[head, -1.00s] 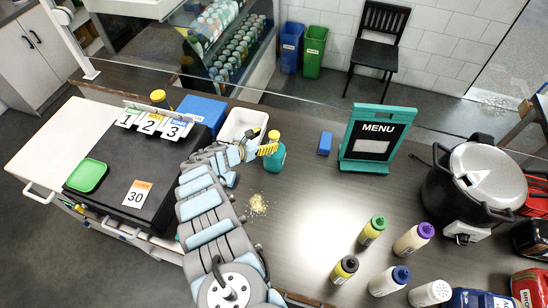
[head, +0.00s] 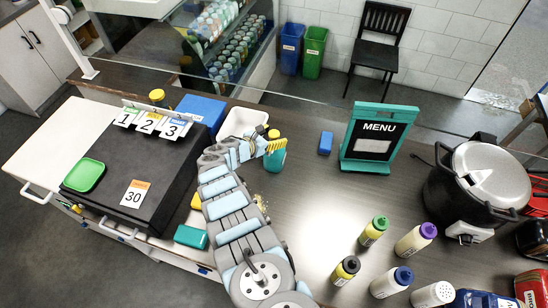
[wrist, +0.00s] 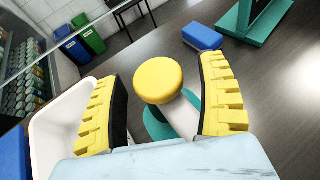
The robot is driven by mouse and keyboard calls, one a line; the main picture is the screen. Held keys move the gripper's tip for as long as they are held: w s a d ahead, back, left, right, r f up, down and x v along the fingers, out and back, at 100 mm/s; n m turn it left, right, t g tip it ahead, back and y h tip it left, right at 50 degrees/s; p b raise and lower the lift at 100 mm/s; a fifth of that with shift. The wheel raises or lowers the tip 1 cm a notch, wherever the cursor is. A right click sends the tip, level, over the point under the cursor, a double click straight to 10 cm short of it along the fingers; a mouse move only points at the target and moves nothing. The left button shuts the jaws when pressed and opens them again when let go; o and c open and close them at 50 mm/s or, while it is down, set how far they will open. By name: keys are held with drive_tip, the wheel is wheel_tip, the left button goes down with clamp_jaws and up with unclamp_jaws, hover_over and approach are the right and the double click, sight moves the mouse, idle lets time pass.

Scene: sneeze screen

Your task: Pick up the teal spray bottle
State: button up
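Gaps show between the yellow top and both fingers.
The white tub (head: 243,122) stands close to the left of the bottle. A blue block (head: 326,143) and the teal menu stand (head: 376,140) are to the right. Several condiment bottles stand at the front right. The counter centre is clear.

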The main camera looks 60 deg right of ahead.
clamp_jaws()
drive_tip(key=shift+r, duration=0.15)
